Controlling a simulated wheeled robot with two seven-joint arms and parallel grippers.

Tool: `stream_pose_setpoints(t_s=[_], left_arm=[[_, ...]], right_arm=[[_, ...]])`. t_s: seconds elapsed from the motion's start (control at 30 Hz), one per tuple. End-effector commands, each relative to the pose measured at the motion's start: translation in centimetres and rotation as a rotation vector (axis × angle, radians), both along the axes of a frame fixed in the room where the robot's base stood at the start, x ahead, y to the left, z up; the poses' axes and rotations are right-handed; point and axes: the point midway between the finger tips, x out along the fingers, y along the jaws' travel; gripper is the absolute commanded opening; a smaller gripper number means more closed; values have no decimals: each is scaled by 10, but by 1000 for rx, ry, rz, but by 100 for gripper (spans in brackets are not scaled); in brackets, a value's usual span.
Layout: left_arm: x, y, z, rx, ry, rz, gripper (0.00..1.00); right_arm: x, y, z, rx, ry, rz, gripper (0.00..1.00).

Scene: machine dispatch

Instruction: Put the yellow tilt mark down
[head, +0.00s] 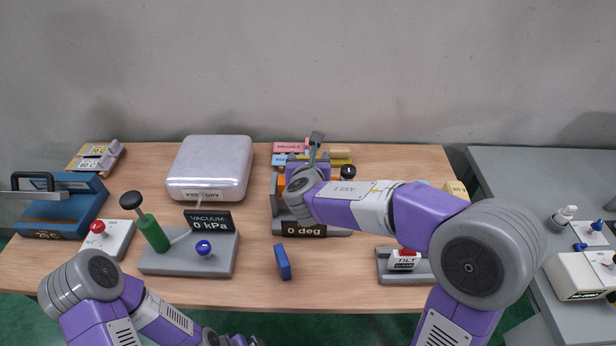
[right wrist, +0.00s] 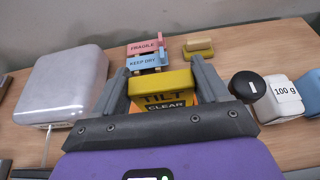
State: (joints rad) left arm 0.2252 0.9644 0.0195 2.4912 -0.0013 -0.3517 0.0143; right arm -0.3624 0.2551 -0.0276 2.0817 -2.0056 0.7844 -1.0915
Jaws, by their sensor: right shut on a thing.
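My right gripper (right wrist: 160,85) is shut on the yellow tilt mark (right wrist: 163,80), a yellow block between the two grey fingers in the right wrist view. I cannot tell whether the mark touches the device. My left arm is at the bottom left, its gripper out of the picture.
Behind stand pink FRAGILE and blue KEEP DRY marks (right wrist: 147,56) and a yellow piece (right wrist: 198,48). A silver case (head: 208,168) and the vacuum stand (head: 190,255) are to the left. A blue block (head: 282,262) and a TILT-labelled stand (head: 404,272) are in front.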

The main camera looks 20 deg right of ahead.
Motion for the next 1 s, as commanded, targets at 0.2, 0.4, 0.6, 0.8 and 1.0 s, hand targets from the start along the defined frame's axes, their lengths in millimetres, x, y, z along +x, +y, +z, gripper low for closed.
stream_pose_setpoints(t_s=[0.2,0.4,0.6,0.8,1.0], left_arm=[[0,0,-16,0,0,0,100],[0,0,-18,0,-1,0,100],[0,0,-18,0,-1,-1,100],[0,0,-22,0,-1,-1,100],[0,0,-21,0,-1,-1,100]], right_arm=[[0,0,-39,-3,4,-1,44],[0,0,-49,-1,1,0,44],[0,0,-48,0,0,0,44],[0,0,-51,0,1,0,81],[0,0,-51,0,1,-1,99]])
